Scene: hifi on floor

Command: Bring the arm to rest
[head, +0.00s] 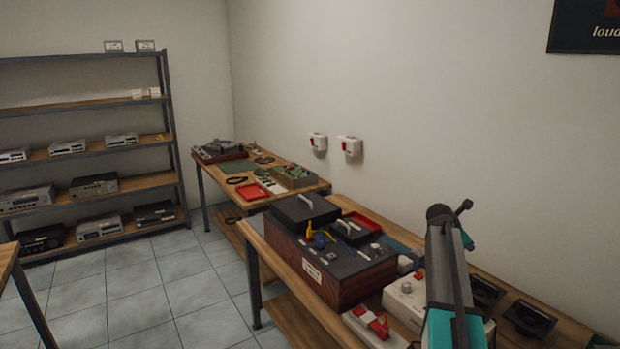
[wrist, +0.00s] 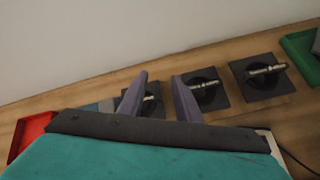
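My arm shows at the lower right of the head view, raised above the near bench; its gripper fingers are not clearly seen there. In the wrist view my gripper (wrist: 160,95) has its two dark fingers apart with nothing between them. Behind the fingers, on the wooden bench, are several black square pieces with silver shafts, one of them (wrist: 264,78) to the right of the fingers. The gripper appears above the bench and apart from these pieces.
The near bench holds a large dark box (head: 330,258) with tools on top, a white device (head: 404,300) and a red-switched power strip (head: 372,325). A second bench (head: 310,188) stands behind. Metal shelves (head: 90,150) with hi-fi units stand left. Tiled floor (head: 150,290) is clear between.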

